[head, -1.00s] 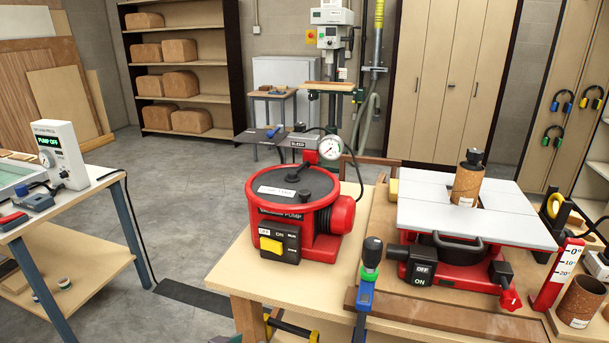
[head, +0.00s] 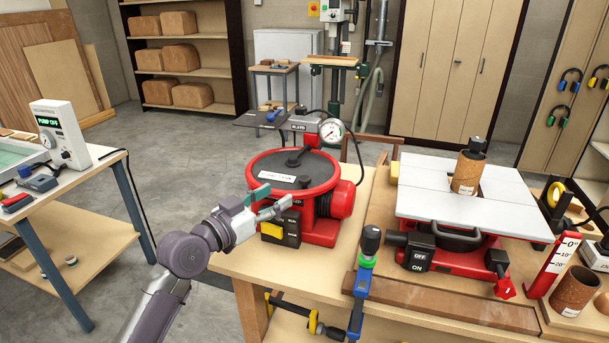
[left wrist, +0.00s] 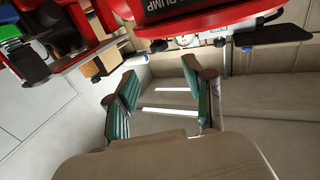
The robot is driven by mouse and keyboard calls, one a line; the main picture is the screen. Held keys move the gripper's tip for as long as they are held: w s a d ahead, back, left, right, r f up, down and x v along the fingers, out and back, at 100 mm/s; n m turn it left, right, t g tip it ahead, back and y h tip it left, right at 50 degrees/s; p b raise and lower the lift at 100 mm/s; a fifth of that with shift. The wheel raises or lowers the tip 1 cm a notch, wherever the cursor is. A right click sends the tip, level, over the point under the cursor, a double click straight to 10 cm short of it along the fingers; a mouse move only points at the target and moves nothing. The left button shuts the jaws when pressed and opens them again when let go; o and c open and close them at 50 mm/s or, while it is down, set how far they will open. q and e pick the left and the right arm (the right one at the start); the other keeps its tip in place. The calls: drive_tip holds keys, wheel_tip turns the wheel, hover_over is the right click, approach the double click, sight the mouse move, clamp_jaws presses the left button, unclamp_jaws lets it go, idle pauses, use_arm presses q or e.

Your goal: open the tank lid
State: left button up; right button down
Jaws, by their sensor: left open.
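The tank is the red round vacuum pump (head: 322,232) on the wooden bench in the head view. My left gripper (head: 272,202) is open and empty in front of the tank's near left side, and partly covers the switch box. In the left wrist view the two green-padded fingers (left wrist: 160,95) are apart with nothing between them. The red tank body (left wrist: 200,20) shows at the top of that view. My right gripper is not in view.
A pressure gauge (head: 331,131) rises behind the tank. A tilting-table machine (head: 430,205) with a cork cylinder (head: 468,170) stands to the right. A blue clamp (head: 360,300) stands at the bench's front edge. A second table (head: 100,168) is at left, with open floor between.

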sight(301, 181)
use_arm(q)
drive_tip(key=p+x, duration=0.2)
drive_tip(key=x, duration=0.8)
drive_tip(key=shift+w+d, duration=0.15)
drive_tip(key=shift+d, duration=0.1)
clamp_jaws()
